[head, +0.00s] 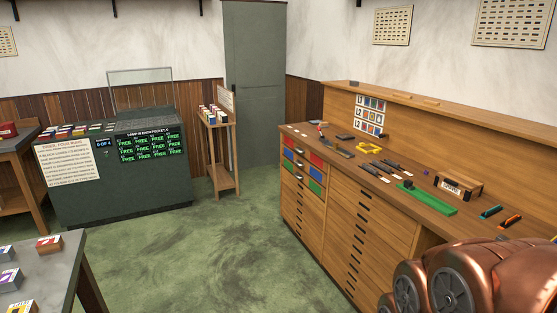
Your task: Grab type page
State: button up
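I cannot tell for sure which thing is the type page. Small blocks with coloured, marked tops, such as a red one (48,243) and a purple one (10,279), sit on the grey-topped table (60,266) at the lower left. A sheet with a grid of coloured, lettered squares (370,115) stands against the back of the wooden workbench (350,205) at the right. My copper arm fills the lower right corner. My gripper's fingertips are not in view.
A dark green cabinet (130,190) with a paper notice (68,160) and a board of green words (150,145) stands at the left. A small wooden stand (222,160) holds several blocks. Tools and a green tray (430,200) lie on the workbench. The green floor (190,260) between is clear.

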aim_at(343, 137)
jog(key=i, duration=3.8)
jog(key=u, duration=1.1)
